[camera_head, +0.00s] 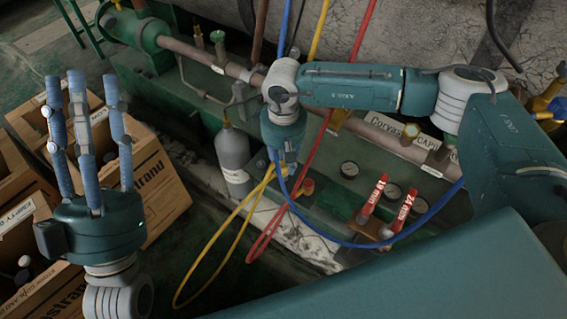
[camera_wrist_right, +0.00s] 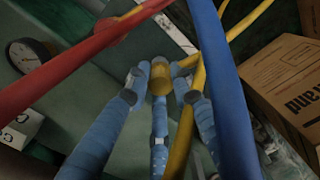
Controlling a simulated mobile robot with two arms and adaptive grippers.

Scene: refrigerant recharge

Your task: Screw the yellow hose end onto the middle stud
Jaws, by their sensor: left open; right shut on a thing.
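My right gripper (camera_head: 277,165) reaches down from the upper middle to the green machine. In the right wrist view its blue fingers (camera_wrist_right: 158,95) are closed around the brass yellow hose end (camera_wrist_right: 160,79). The yellow hose (camera_head: 216,243) hangs from there in a long loop. The middle stud cannot be made out; the gripper and hoses cover that spot. An orange-red fitting (camera_head: 307,187) shows just right of the gripper. My left gripper (camera_head: 91,105) is open and empty at the left, fingers pointing up, far from the hose.
A red hose (camera_head: 318,143) and a blue hose (camera_head: 430,213) hang close around the right gripper. A grey cylinder (camera_head: 233,155) stands to its left.

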